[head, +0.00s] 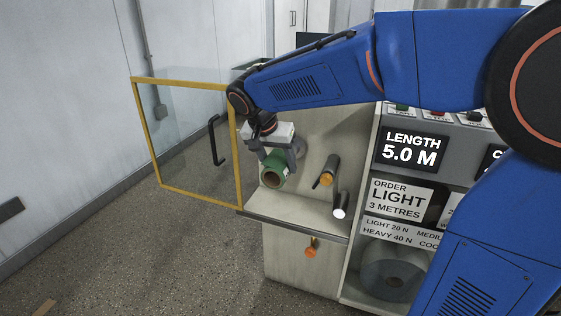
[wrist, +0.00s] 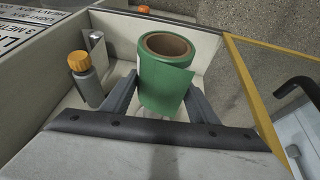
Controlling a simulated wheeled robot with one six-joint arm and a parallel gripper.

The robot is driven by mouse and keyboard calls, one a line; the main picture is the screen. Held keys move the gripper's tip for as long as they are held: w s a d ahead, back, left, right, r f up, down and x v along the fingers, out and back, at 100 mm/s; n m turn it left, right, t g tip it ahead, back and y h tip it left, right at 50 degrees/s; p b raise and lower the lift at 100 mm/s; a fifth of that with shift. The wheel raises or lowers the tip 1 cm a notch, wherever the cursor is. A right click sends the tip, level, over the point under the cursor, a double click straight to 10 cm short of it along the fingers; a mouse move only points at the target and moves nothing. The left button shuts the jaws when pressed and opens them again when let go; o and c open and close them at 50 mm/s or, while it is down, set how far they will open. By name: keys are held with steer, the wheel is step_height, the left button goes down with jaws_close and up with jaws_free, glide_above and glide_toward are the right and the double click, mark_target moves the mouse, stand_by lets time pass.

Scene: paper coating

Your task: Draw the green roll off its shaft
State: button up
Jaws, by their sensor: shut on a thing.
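The green roll (head: 277,165) has a brown hollow core and sits between the fingers of my gripper (head: 281,153), left of the machine's shafts. In the wrist view the green roll (wrist: 162,88) is held between the two grey fingers of my gripper (wrist: 161,92), with a loose sheet edge on its side. No shaft shows inside its core there. Which shaft belongs to the green roll I cannot tell.
A yellow-framed glass door (head: 240,165) with a black handle (head: 216,140) stands open on the left. A pale ledge (head: 295,222) runs below the shafts, and an orange knob (head: 310,247) is under it. A large grey roll (head: 392,270) sits low in the cabinet.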

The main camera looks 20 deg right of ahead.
steer(key=shift+s+a, duration=0.65)
steer(key=shift+s, duration=0.25)
steer(key=shift+s+a, duration=0.6)
steer(key=shift+s, duration=0.25)
steer(key=shift+s+a, duration=0.65)
steer(key=shift+s, duration=0.25)
